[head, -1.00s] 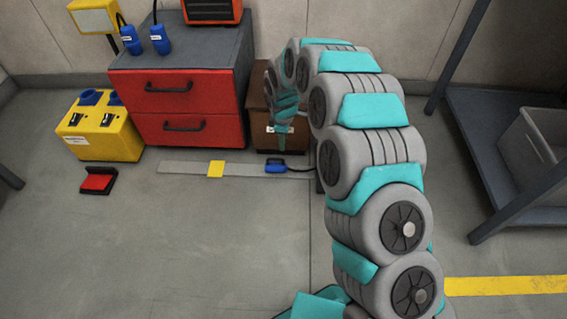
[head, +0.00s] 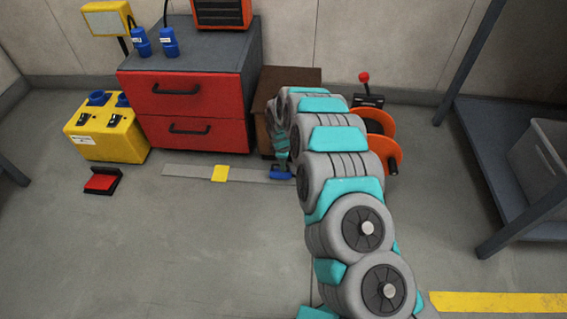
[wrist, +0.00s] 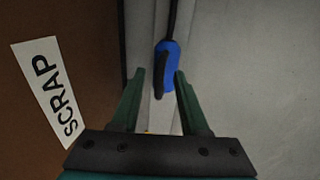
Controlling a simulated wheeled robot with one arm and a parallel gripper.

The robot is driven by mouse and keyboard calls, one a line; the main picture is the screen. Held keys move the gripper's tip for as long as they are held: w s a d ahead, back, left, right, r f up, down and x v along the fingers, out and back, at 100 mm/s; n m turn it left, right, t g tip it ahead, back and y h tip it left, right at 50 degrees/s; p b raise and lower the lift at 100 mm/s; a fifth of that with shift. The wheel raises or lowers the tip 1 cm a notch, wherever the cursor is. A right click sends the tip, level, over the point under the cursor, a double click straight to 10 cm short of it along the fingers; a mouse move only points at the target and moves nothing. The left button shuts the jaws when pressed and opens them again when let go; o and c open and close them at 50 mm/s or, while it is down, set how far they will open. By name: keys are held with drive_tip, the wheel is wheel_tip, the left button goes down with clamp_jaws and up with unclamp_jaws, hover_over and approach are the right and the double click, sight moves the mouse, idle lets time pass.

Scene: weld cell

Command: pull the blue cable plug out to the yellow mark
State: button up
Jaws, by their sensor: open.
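The blue cable plug (head: 281,173) lies at the right end of the visible grey floor strip (head: 188,170). The yellow mark (head: 220,173) is on that strip, left of the plug. My gripper (head: 281,160) points down right over the plug and hides part of it. In the wrist view, my gripper (wrist: 159,76) is open, and the plug (wrist: 172,62) shows at the fingertips, nearer the right finger. Its dark cable (wrist: 173,18) runs off the top. I cannot tell whether a finger touches the plug.
A brown box (head: 290,76) stands close behind my gripper; its SCRAP label (wrist: 47,92) shows in the wrist view. A red-drawer cabinet (head: 190,97), a yellow unit (head: 105,130) and a red-black object (head: 103,181) are left. An orange reel (head: 388,140) is right. Floor in front is clear.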

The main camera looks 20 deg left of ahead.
drive_tip(key=shift+f, duration=0.15)
clamp_jaws()
idle(1.4)
